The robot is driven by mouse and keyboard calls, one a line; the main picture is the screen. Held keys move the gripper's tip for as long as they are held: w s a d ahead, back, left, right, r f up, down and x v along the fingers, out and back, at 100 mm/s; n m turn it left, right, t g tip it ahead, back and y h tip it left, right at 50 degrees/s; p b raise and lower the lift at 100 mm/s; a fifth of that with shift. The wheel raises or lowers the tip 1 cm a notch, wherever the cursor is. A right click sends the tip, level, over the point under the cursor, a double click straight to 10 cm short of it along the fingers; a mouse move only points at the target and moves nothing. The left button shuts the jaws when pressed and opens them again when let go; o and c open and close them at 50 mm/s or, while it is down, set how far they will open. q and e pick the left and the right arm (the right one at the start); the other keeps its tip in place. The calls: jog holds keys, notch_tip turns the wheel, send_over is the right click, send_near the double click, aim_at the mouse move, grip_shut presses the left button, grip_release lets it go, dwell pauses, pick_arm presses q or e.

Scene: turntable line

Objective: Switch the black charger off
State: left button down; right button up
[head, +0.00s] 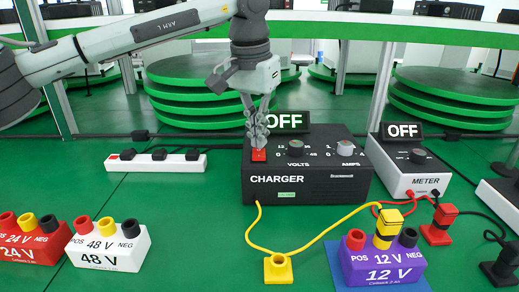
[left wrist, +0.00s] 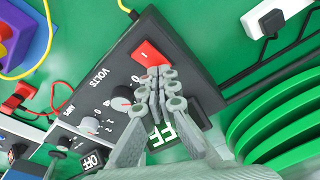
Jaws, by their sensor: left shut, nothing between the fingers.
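The black charger (head: 306,185) stands on the green table, with its display (head: 285,121) reading OFF. It carries a red switch (head: 258,155) at its left and two knobs labelled VOLTS and AMPS. My left gripper (head: 257,138) is shut and empty, pointing down right at the red switch. In the left wrist view the fingertips (left wrist: 160,75) are at the edge of the red switch (left wrist: 147,53) on the charger (left wrist: 125,75); I cannot tell whether they touch it. The fingers partly hide the display there. My right gripper is not in view.
Right of the charger is a white meter (head: 409,168) reading OFF. A power strip (head: 156,162) lies left.

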aim_at(258, 150)
pick_arm(q)
jog(key=shift+r+p, duration=2.2)
jog(key=shift+r, duration=0.9)
